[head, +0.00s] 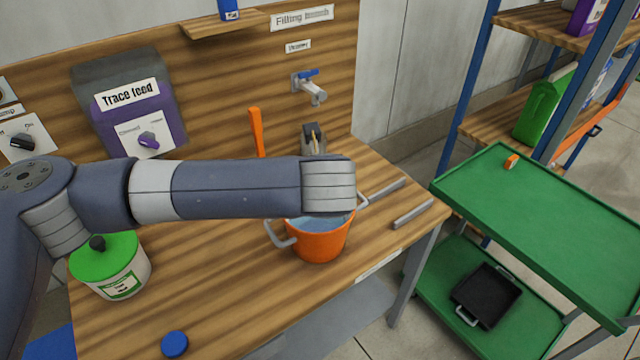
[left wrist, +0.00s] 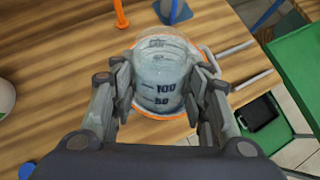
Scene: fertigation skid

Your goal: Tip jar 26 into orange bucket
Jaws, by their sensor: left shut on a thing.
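My left gripper (left wrist: 165,82) is shut on a clear jar (left wrist: 160,65), with a finger on either side. The jar has dark marks including 100 and 50; I cannot read a 26 on it. The orange bucket (head: 318,246), with grey side handles, stands on the wooden bench. Its orange rim shows around the jar in the left wrist view (left wrist: 208,56), so the jar is over or in the bucket's mouth; its height and tilt are unclear. In the head view my left arm hides the gripper and part of the bucket. My right gripper is not in view.
A green-lidded pot (head: 112,268) and a blue cap (head: 175,344) are on the bench (head: 220,290). A tap (head: 312,92) and a Trace feed box (head: 128,105) are behind. Grey bars (head: 412,214) lie right of the bucket. A green cart (head: 560,215) stands to the right.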

